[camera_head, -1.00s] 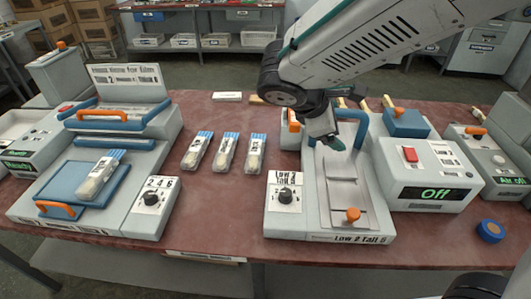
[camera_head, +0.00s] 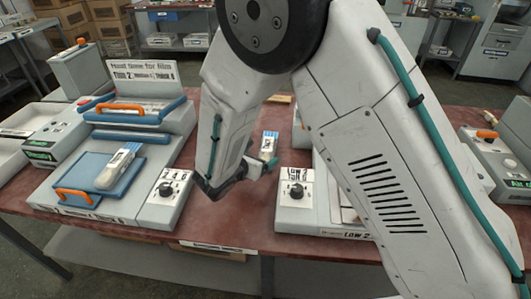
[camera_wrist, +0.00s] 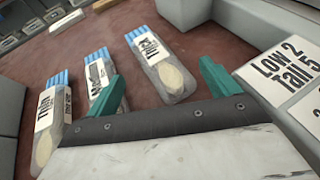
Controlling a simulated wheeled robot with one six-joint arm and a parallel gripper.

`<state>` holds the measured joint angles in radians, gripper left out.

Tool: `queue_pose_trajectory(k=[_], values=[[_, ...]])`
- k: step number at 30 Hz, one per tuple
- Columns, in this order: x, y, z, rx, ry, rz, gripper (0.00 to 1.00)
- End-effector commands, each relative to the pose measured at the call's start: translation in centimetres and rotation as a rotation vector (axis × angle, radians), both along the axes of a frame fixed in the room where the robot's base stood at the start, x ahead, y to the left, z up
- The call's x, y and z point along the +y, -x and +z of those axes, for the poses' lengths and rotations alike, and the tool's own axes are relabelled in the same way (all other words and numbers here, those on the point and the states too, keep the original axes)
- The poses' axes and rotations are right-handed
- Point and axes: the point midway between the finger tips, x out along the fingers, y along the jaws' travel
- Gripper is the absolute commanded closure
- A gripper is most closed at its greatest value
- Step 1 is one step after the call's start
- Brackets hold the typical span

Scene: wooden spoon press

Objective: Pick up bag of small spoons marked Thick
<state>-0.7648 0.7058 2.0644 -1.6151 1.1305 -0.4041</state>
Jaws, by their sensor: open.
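Three clear bags with blue tops and white labels lie on the red table in the wrist view. The right bag (camera_wrist: 160,65) has a label that seems to read Thick and a pale spoon bowl showing. The middle bag (camera_wrist: 98,78) seems marked Medium, the left bag (camera_wrist: 47,120) Thin. My gripper (camera_wrist: 163,85) is open and empty, its teal fingers spread either side of the right bag's lower end, apparently above it. In the head view the right bag (camera_head: 269,146) shows just beyond the fingertips; my arm hides the other two.
Another bag (camera_head: 116,166) lies on the blue pad of the left machine (camera_head: 150,115). A dial box (camera_head: 292,200) marked Low 2 stands close right of the gripper. My arm hides much of the press behind it. Some red table (camera_head: 240,215) is bare in front.

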Motion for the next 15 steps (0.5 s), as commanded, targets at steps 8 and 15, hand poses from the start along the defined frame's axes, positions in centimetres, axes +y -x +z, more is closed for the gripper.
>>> queue_pose_trajectory(k=[8,15], values=[[-1.7,-3.0,-1.2,0.000,0.000,-0.003,0.12],[-2.4,-4.1,-1.7,-0.001,-0.001,0.000,0.12]])
